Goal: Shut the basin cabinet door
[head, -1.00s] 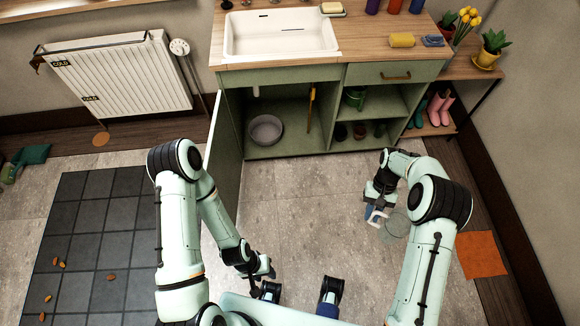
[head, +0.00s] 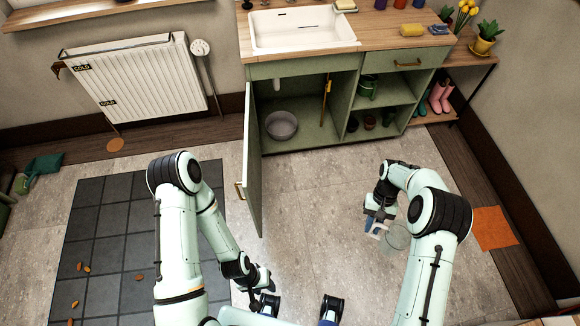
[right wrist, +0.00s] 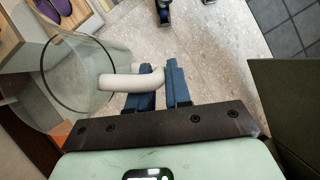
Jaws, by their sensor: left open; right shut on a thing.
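The green basin cabinet (head: 300,147) stands at the back under a white sink. Its door (head: 252,165) is wide open on the left side, swung out toward me, with a brass handle (head: 239,191) on its outer face. My left gripper (head: 262,284) is open and empty, in front of the door's free edge and apart from it. My right gripper (head: 374,226) is shut on the white handle of a clear glass jug (head: 398,238), held well right of the door. The right wrist view shows the jug (right wrist: 70,85) and its handle (right wrist: 128,81) between blue fingers (right wrist: 162,86).
A grey bowl (head: 282,126) sits inside the cabinet, with pots on the open shelves to the right. A radiator (head: 135,75) is on the left wall. A dark tiled mat (head: 110,245) lies at left. The floor before the cabinet is clear.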

